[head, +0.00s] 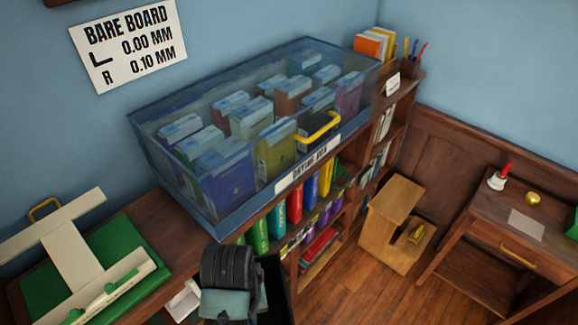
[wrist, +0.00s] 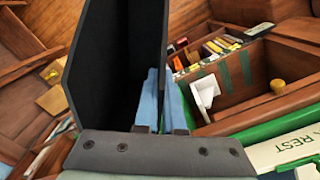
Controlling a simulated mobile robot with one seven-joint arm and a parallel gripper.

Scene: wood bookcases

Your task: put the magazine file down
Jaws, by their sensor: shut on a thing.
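My gripper (wrist: 162,98) is shut on a black magazine file (wrist: 110,65). In the wrist view its blue fingers are at the file's lower edge, and the file stands up tall before the camera. In the head view part of the dark file (head: 277,290) shows at the bottom centre, beside my dark wrist, which hides much of it. The file is in front of the bookcase (head: 352,203). I cannot tell whether it touches any surface.
A clear lidded box (head: 225,215) holding several cases fills most of the bookcase top. A cream stand (head: 70,245) on a green mat (head: 28,290) is at left. A wooden step stool (head: 385,240) and a side table (head: 480,225) stand right, with floor between.

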